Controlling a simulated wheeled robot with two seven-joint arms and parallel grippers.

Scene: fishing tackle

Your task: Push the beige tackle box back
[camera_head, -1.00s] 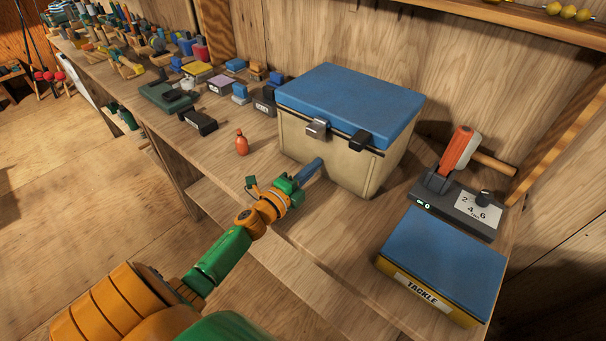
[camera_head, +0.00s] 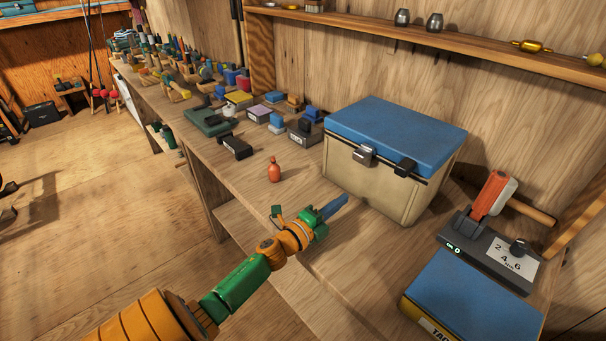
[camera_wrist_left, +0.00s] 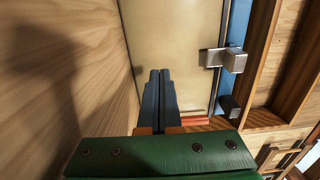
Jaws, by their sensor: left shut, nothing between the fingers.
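The beige tackle box (camera_head: 370,184) stands upright on the wooden workbench, near the back wall. It has a blue lid (camera_head: 398,134), a silver latch (camera_head: 364,155) and a black latch (camera_head: 405,167). In the left wrist view its beige front (camera_wrist_left: 178,38) lies straight ahead, with the silver latch (camera_wrist_left: 225,60) at right. My left gripper (camera_head: 344,200) is shut and empty, low in front of the box, its tip close to the front's lower edge. The shut fingers also show in the wrist view (camera_wrist_left: 160,76). I cannot tell whether they touch the box. My right gripper is not in view.
A dark scale (camera_head: 487,253) with an orange-and-white handled item and a blue-topped tackle case (camera_head: 475,304) are at right. A shelf (camera_head: 440,45) runs above. Bare bench lies in front of the box.

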